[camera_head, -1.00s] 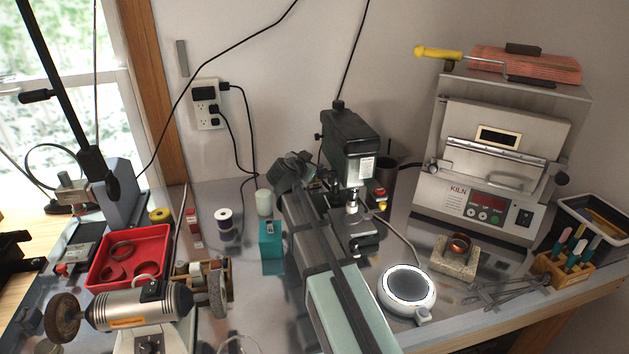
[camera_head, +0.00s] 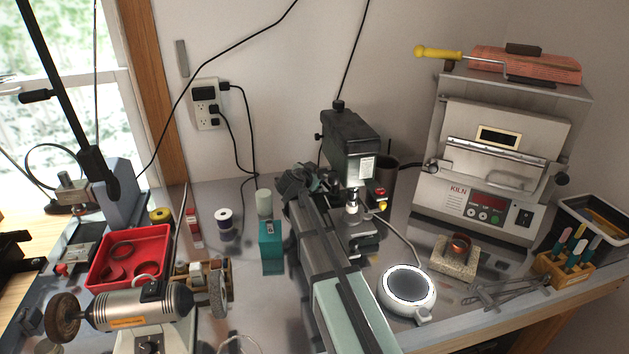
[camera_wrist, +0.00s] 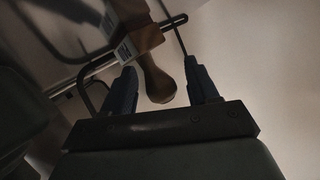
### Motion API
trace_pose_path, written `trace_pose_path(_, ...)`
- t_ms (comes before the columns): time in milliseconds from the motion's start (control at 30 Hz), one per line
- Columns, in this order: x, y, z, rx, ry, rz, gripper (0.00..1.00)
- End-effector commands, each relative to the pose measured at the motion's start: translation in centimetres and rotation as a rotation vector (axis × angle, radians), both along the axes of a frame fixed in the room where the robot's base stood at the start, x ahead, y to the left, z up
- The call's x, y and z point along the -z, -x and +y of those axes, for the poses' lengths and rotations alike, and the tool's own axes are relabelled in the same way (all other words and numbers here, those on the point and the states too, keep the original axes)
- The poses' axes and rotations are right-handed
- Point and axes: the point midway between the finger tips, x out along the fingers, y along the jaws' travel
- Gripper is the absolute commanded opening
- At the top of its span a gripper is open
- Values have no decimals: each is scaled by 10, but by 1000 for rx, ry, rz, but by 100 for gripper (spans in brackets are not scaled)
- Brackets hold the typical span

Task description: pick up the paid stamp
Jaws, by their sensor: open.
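A stamp with a rounded wooden handle (camera_wrist: 157,82) and a block bearing a pale label shows in the wrist view; it looks like the paid stamp, but no word on it is readable. My gripper (camera_wrist: 160,66) is open, its two dark fingers on either side of the handle with gaps visible. The handle's knob points toward the wrist. In the head view my gripper (camera_head: 300,180) is at the back of the bench, left of the black bench machine. I cannot make out the stamp there; my arm hides that spot.
The black machine (camera_head: 350,140) stands close to the right of my gripper. A teal box (camera_head: 271,240) and a pale green cylinder (camera_head: 264,203) stand to the left. A metal rod (camera_wrist: 105,62) crosses behind the stamp. The round white lamp (camera_head: 408,287) is right of my arm.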

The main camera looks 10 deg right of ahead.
Motion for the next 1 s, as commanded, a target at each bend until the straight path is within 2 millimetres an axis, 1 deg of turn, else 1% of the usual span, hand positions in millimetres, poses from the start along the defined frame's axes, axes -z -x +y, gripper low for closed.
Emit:
trace_pose_path(167, 0, 0, 0, 0, 0, 0, 59)
trace_pose_path(733, 0, 0, 0, 0, 0, 0, 5)
trace_pose_path(767, 0, 0, 0, 0, 0, 0, 4)
trace_pose_path(1000, -1, 0, 0, 0, -1, -1, 4)
